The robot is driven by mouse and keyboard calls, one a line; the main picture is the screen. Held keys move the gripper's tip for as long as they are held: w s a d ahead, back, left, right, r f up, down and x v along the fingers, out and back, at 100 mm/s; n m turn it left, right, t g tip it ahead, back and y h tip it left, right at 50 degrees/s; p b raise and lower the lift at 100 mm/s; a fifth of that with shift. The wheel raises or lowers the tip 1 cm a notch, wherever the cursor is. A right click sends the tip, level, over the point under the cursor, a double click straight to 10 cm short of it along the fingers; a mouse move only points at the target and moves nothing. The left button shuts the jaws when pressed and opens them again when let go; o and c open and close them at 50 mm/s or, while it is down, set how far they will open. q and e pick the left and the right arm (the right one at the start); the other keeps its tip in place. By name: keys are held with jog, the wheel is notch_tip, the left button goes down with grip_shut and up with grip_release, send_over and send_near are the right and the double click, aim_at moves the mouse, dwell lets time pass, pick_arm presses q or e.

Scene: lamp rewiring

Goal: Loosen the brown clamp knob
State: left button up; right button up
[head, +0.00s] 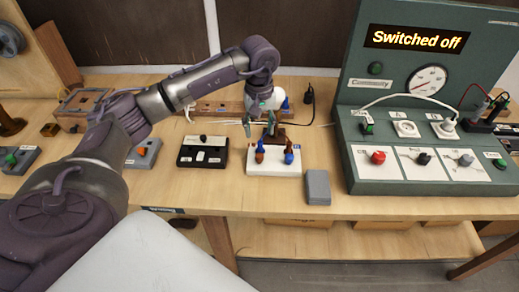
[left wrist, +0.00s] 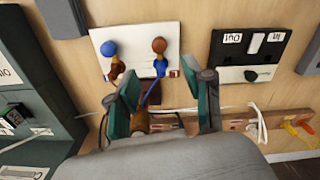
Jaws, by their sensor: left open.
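The brown clamp knob (head: 260,153) stands on a white terminal block (head: 257,168), left of a blue clamp knob (head: 289,156). In the left wrist view, the brown knob (left wrist: 158,45) is right of the blue knob (left wrist: 109,48), with a blue lead below it and a brown lead below the blue knob. My left gripper (head: 258,128) is open, with its fingers pointing down just behind the block. In the left wrist view its two green-padded fingers (left wrist: 167,105) are apart, with leads and a brown part between them. The brown knob is outside the fingers. My right gripper is in no view.
A black switch box (head: 203,151) stands left of the block and a grey box (head: 318,187) to its right. A large green test console (head: 430,110) fills the right and reads "Switched off". A wooden rail with cables runs behind.

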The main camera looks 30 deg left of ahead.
aim_at(259, 154)
pick_arm(q)
notch_tip(259, 154, down, 10)
jog(key=shift+r+p, duration=0.1)
jog(key=shift+p, duration=1.15)
grip_shut()
